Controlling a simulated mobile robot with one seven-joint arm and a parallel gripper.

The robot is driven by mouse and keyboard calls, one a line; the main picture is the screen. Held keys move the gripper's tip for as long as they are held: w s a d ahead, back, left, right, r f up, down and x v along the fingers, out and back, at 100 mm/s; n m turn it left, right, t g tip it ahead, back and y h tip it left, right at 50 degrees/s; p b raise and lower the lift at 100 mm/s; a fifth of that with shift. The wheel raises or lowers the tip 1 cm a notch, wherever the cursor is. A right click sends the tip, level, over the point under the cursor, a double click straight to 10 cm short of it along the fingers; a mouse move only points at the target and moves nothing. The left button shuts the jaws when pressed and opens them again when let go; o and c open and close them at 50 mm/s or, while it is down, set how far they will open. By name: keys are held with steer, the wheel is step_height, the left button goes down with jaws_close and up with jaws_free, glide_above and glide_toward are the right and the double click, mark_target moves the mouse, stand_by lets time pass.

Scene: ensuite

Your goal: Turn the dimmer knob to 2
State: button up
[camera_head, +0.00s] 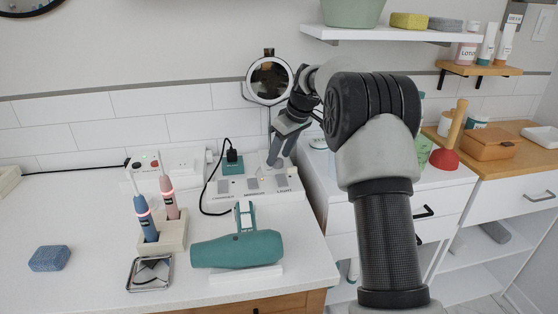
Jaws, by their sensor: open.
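My gripper (278,160) hangs from the upper middle of the head view, with its fingers pointing down. They are apart, over or just in front of the back right part of a white control panel (236,196). The panel lies at the back right of the counter and has several small grey square parts and dark lettering. The lettering near its right side seems to read LIGHT. I cannot make out the dimmer knob or its number marks; my fingers cover part of the panel. I cannot tell whether they touch anything.
A black cable (205,190) loops beside the panel from a plug (232,155). A teal hair dryer (237,250) lies in front. Two toothbrushes stand in a wooden holder (175,238). A round mirror (270,80) is behind my gripper. The left counter is mostly clear around a blue sponge (50,258).

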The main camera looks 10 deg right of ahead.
steer(key=shift+x, duration=0.75)
steer(key=c, duration=1.1)
steer(key=shift+o, duration=0.2)
